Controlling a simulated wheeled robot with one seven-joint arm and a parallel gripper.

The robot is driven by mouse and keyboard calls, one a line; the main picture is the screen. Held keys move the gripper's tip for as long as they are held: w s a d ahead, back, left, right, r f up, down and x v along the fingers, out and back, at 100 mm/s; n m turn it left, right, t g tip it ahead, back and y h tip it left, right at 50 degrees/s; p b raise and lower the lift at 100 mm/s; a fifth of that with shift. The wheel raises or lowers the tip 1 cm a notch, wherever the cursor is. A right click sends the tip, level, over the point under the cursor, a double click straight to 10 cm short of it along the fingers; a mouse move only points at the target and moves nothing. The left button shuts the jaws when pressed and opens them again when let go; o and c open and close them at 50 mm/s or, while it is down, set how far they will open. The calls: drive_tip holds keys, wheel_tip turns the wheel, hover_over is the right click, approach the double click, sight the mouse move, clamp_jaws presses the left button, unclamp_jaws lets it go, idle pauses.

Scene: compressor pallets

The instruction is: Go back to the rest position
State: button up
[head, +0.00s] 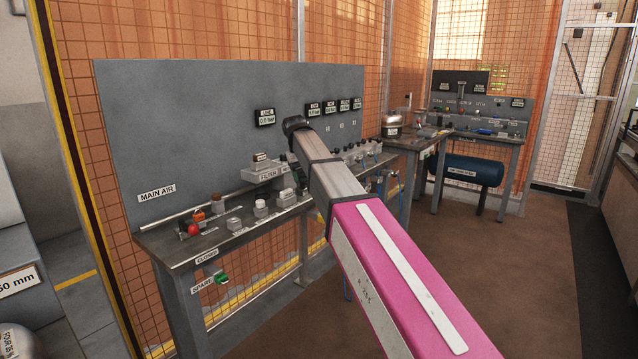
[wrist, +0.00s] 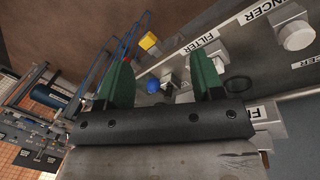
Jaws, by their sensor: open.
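My gripper (wrist: 161,62) shows in the wrist view with two green fingers spread apart and nothing held between them. Beyond the fingers are the bench fittings, with a blue knob (wrist: 153,87) between them and a yellow part (wrist: 149,41) farther off. In the head view my pink and grey arm reaches forward over the workbench (head: 183,250). The fingers are mostly hidden there. I cannot tell whether they touch any fitting.
A red knob (head: 194,229) and white-topped fittings stand along the bench. A green handle (head: 222,279) is under its front edge. A second bench (head: 480,135) with a blue tank (head: 470,170) stands at the back right. The brown floor (head: 510,260) right of my arm is clear.

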drive_tip(key=s+d+f+m, duration=0.1)
drive_tip(key=s+d+f, duration=0.7)
drive_tip(key=f, duration=0.4)
drive_tip(key=s+d+f+m+y, duration=0.1)
drive_tip(key=s+d+f, duration=0.7)
drive_tip(key=f, duration=0.5)
drive_tip(key=s+d+f+m+y, duration=0.1)
drive_tip(key=s+d+f, duration=0.7)
drive_tip(key=f, duration=0.5)
drive_tip(key=s, duration=0.2)
drive_tip(key=shift+s+g, duration=0.3)
drive_tip(key=shift+f, duration=0.1)
